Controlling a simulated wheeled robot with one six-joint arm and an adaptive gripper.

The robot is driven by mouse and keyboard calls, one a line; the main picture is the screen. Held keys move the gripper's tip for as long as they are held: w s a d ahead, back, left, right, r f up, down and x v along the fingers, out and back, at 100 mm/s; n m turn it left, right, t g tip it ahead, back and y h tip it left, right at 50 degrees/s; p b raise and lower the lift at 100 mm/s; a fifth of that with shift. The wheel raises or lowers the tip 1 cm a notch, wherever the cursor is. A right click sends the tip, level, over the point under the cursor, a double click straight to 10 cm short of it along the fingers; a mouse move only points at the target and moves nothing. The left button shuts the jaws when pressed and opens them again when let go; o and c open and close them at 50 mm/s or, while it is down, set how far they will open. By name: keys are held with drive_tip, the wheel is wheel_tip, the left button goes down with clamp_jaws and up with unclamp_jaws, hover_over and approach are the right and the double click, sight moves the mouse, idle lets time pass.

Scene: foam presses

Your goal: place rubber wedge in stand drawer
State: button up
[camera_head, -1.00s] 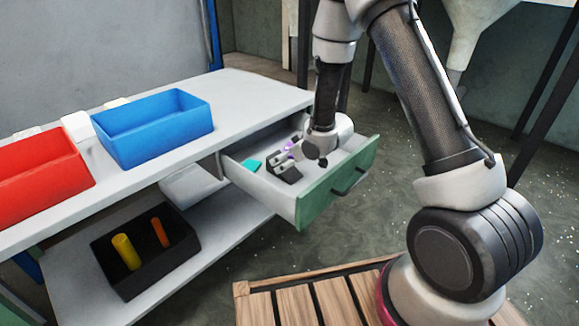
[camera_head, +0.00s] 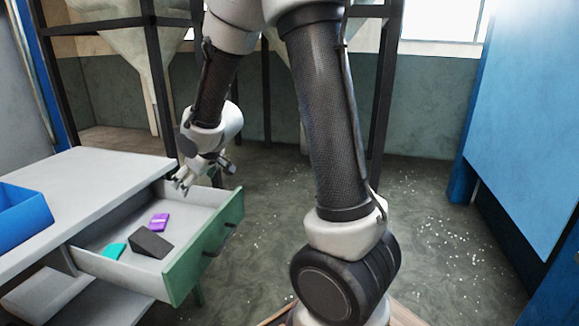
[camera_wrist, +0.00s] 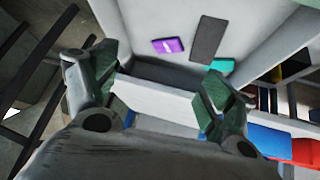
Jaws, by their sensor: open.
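The rubber wedge (camera_head: 151,243) is a dark grey, sloped block lying on the floor of the open stand drawer (camera_head: 226,212), which has a green front and pale walls. In the wrist view the dark wedge (camera_wrist: 209,40) lies in the drawer between a purple block and a teal block. My gripper (camera_head: 183,184) is open and empty, above the drawer's far end and apart from the wedge. In the wrist view its two green-grey fingers (camera_wrist: 163,88) stand wide apart, with a pale drawer wall showing between them.
A purple block (camera_head: 159,222) and a teal block (camera_head: 114,251) also lie in the drawer. A blue bin (camera_head: 22,222) stands on the white bench top (camera_head: 90,180) at left. Floor right of the drawer is clear. A blue panel (camera_head: 525,130) stands at far right.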

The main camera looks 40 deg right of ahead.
drive_tip(key=s+d+r+m+h, duration=0.2)
drive_tip(key=s+d+r, duration=0.5)
drive_tip(key=s, duration=0.1)
drive_tip(key=s+d+r+m+g, duration=0.1)
drive_tip(key=s+d+r, duration=0.1)
drive_tip(key=s, duration=0.9)
drive_tip(key=s+d+r+m+g, duration=0.1)
drive_tip(key=s+d+r+g, duration=0.1)
drive_tip(key=s, duration=1)
drive_tip(key=shift+r+m, duration=0.4)
drive_tip(key=shift+r, duration=0.3)
drive_tip(key=shift+c, duration=0.4)
